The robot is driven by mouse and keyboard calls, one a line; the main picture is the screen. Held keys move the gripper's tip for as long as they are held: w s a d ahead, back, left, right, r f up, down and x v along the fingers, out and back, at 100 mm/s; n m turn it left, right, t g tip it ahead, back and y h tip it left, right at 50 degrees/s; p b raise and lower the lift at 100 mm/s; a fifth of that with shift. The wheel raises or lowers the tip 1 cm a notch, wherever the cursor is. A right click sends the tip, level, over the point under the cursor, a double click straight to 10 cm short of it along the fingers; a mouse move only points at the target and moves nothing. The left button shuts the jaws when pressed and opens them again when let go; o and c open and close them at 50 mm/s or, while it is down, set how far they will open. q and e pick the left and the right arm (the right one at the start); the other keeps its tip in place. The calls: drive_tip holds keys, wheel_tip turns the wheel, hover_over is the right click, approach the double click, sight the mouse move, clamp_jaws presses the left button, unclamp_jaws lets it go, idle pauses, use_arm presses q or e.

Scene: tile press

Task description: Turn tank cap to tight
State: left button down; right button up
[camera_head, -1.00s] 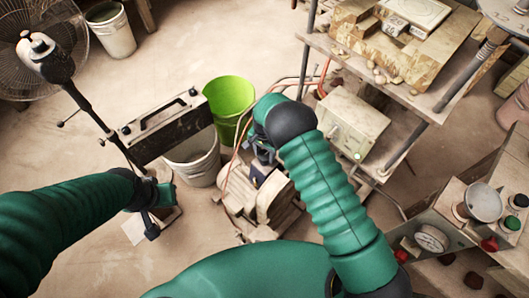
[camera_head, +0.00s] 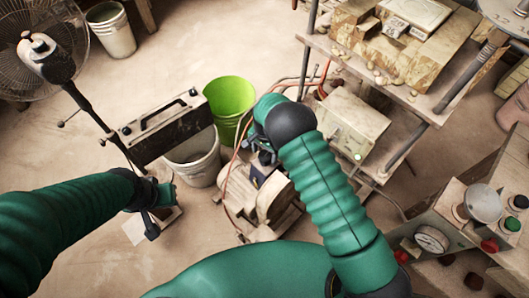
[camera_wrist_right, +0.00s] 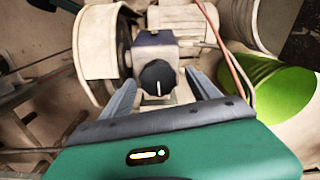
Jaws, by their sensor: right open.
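The tank cap appears to be the round black knob with a white mark (camera_wrist_right: 157,77), on a grey block (camera_wrist_right: 153,50) in the right wrist view. My right gripper (camera_wrist_right: 160,82) is open, with one finger on each side of the knob and a gap to it on both sides. I cannot tell how far its fingertips are from the knob in depth. In the head view my right gripper (camera_head: 262,150) is mostly hidden by my arm, above the machine (camera_head: 265,200). My left gripper (camera_head: 165,193) is low on the left, its fingers unclear.
A green bucket (camera_head: 230,97) and a white bucket (camera_head: 195,160) stand left of the machine. Red hoses (camera_head: 237,150) run beside it. A shelf with a beige box (camera_head: 350,120) stands to the right.

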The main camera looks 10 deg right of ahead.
sight(265, 155)
wheel_tip(265, 155, up, 17)
drive_tip(key=p, duration=0.2)
idle(0.3)
